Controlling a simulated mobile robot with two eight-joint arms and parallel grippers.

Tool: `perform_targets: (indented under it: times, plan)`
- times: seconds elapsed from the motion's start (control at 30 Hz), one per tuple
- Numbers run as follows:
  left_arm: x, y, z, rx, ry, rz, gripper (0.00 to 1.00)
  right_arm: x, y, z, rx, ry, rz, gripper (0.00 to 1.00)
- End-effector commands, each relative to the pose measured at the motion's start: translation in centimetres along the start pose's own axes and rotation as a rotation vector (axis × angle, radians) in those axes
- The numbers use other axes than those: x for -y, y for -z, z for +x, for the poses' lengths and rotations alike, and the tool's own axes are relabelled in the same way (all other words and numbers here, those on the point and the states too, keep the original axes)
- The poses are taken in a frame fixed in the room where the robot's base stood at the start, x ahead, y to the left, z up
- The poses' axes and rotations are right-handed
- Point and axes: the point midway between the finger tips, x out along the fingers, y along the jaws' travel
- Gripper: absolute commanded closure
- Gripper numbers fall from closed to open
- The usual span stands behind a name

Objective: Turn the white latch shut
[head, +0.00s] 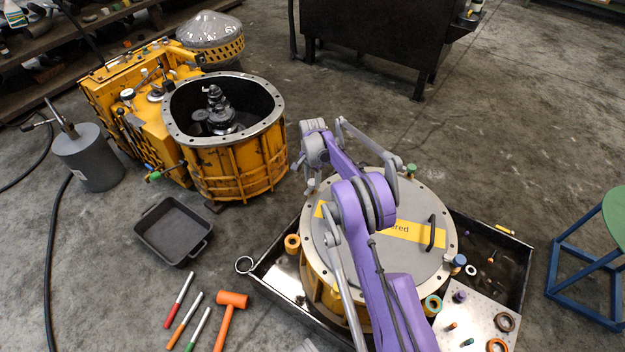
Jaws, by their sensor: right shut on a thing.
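My right arm, purple and grey, reaches up from the bottom over the grey lid (412,262) of a yellow round housing (322,290). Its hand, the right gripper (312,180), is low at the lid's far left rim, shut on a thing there. The fingertips and what they hold are small and partly hidden by my own arm. The white latch does not show clearly; it seems to be in the grip. My left gripper is not in view.
The lid bears a yellow label strip and a black handle (432,233). The housing stands in a dark tray (510,255) with loose rings and pegs. An open yellow transmission case (235,170), a square pan (172,230) and an orange mallet (230,315) are on the left.

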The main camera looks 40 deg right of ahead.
Motion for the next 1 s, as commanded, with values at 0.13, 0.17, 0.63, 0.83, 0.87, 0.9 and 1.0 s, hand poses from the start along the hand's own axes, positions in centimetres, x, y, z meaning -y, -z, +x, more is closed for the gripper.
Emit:
perform_targets:
  times: [0.13, 0.17, 0.63, 0.83, 0.87, 0.9, 1.0]
  plan:
    - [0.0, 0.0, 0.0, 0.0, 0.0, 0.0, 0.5, 0.0, 0.0, -0.02, 0.0, 0.0, 0.0, 1.0]
    - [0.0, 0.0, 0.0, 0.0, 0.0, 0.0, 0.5, 0.0, 0.0, -0.02, 0.0, 0.0, -0.001, 1.0]
    - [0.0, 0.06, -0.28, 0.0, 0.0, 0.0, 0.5, -0.01, 0.01, -0.04, 0.0, 0.0, -0.176, 1.0]
    - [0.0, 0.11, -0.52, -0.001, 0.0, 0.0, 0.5, -0.01, 0.01, -0.04, 0.0, 0.0, -0.355, 1.0]
    - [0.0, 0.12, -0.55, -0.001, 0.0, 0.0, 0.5, -0.01, 0.01, -0.05, 0.0, 0.0, -0.384, 1.0]
    - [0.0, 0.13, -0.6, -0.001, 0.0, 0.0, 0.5, -0.01, 0.02, -0.04, 0.0, 0.0, -0.422, 1.0]
    - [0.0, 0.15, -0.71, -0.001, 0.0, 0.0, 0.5, -0.01, 0.02, -0.04, 0.0, 0.0, -0.518, 1.0]
